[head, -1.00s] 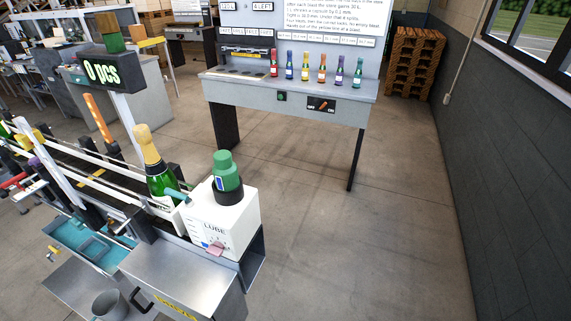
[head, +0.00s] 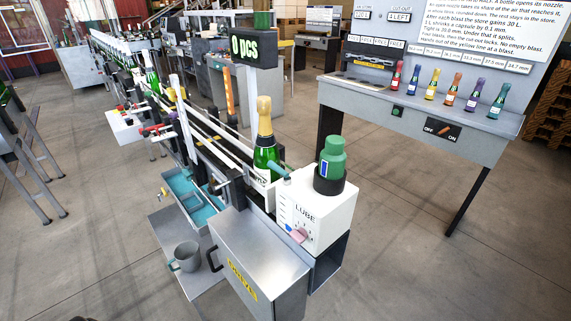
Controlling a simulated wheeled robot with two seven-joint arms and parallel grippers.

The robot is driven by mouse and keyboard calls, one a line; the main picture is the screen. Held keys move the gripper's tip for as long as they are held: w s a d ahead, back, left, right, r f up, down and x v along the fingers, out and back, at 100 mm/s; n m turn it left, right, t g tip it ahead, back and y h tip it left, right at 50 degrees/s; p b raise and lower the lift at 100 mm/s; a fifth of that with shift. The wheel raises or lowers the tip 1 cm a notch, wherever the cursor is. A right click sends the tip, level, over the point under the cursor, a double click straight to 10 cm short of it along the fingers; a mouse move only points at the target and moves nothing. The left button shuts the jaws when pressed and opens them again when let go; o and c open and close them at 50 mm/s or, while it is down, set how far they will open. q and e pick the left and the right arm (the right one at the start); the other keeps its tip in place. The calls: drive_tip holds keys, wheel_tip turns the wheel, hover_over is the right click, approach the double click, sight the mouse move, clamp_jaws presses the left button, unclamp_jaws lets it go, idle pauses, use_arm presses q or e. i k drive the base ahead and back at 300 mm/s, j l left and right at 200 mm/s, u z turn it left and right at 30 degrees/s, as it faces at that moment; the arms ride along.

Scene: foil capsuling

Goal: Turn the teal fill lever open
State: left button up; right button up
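A short teal lever (head: 279,170) sticks out from the upper left of the white LUBE box (head: 318,212), pointing up and left towards the bottle. It slopes, and I cannot tell whether this is its open or shut position. A green bottle with a gold top (head: 264,150) stands upright just left of the lever. A green canister (head: 332,158) sits in a black ring on top of the box. A pink knob (head: 299,234) is on the box's front. Neither of my grippers is in view.
A steel cabinet (head: 258,265) stands in front of the box. A grey mug (head: 186,255) sits on a low shelf left of it, below a teal tray (head: 190,195). The conveyor line runs back left. A bench (head: 410,105) with several small coloured bottles stands behind right. Floor at right is clear.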

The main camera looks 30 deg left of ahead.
sight(287, 180)
drive_tip(key=j+z, duration=0.25)
drive_tip(key=j, duration=0.2)
drive_tip(key=k+j+z, duration=0.25)
drive_tip(key=j, duration=0.15)
drive_tip(key=j+z, duration=0.25)
drive_tip(key=j, duration=0.2)
